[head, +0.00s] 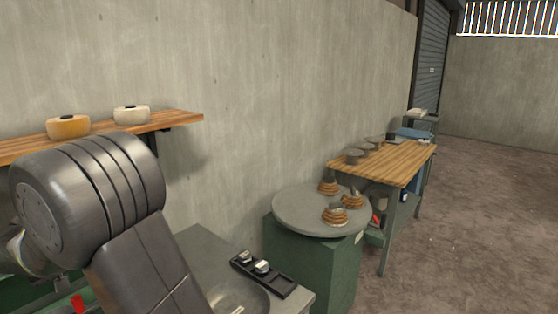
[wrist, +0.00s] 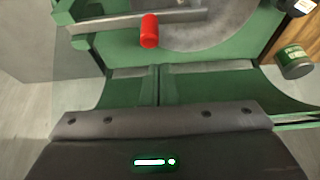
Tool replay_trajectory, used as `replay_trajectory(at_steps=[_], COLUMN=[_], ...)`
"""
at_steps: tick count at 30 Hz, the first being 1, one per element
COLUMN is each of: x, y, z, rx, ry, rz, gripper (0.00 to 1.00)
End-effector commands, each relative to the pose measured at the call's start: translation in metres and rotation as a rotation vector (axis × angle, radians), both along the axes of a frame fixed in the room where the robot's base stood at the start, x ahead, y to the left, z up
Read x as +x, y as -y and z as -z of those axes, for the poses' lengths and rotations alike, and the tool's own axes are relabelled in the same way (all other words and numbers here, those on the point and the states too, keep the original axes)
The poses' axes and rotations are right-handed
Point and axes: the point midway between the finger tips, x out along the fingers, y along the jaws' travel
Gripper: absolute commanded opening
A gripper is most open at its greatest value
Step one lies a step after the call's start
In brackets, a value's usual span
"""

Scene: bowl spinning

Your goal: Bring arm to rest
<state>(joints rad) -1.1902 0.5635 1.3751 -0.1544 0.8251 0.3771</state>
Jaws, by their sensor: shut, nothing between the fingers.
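My arm (head: 130,200) fills the lower left of the head view, its large dark joint high and a link slanting down to the right. My gripper is hidden or out of frame there. In the wrist view the dark gripper housing with a green light fills the bottom. Ahead of it the green fingers of my gripper (wrist: 159,85) meet along a narrow middle seam, with nothing seen between them. A red handle (wrist: 149,30) on a grey bar shows beyond the fingers, and part of a large grey disc (wrist: 215,28) lies behind.
A wooden shelf (head: 182,120) with two rounded blocks runs along the wall. A black tray (head: 275,280) sits on the near counter. A wooden bench (head: 395,165) stands beyond. Open floor (head: 480,220) lies at right.

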Motion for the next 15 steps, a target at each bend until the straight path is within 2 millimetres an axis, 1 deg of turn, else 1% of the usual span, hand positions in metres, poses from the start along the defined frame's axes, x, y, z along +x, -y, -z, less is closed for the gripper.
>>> replay_trajectory(at_steps=[5,15], x=[0.0,0.0], y=[0.0,0.0], z=[-0.019,-0.069], rx=[0.002,0.002], ry=[0.001,0.001], rz=[0.0,0.0], gripper=[0.0,0.0])
